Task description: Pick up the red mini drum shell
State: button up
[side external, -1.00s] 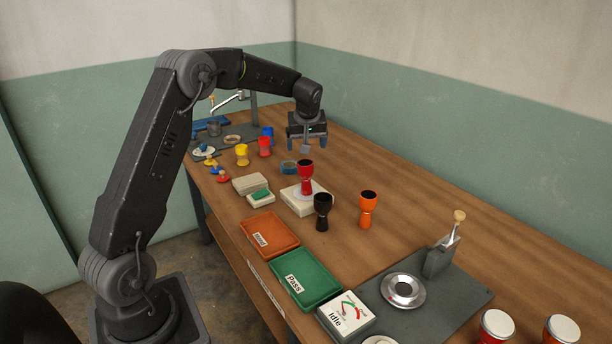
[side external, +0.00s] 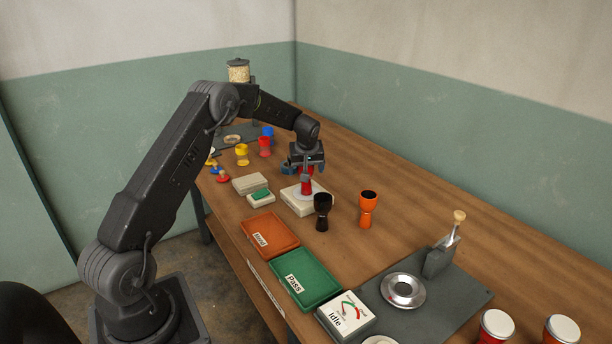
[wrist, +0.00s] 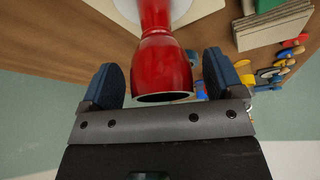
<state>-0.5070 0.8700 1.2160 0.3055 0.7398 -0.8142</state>
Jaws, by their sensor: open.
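The red mini drum shell (side external: 307,187) stands upright on a pale square block with a round disc (side external: 299,205) in the side view. My gripper (side external: 307,166) is at the shell's upper part, hiding its rim. In the wrist view the red shell (wrist: 163,65) rises between the two blue-padded fingers of my gripper (wrist: 163,85), its dark open mouth toward the palm. The fingers are apart, with a visible gap on each side of the shell.
A black shell (side external: 322,210) and an orange shell (side external: 367,208) stand close in front and to the right. The orange tray (side external: 270,247) and green tray (side external: 306,295) lie nearer. Smaller red (side external: 264,146) and yellow (side external: 242,154) cups stand behind.

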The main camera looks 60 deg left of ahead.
jog(key=c, duration=1.1)
jog(key=shift+r, duration=0.1)
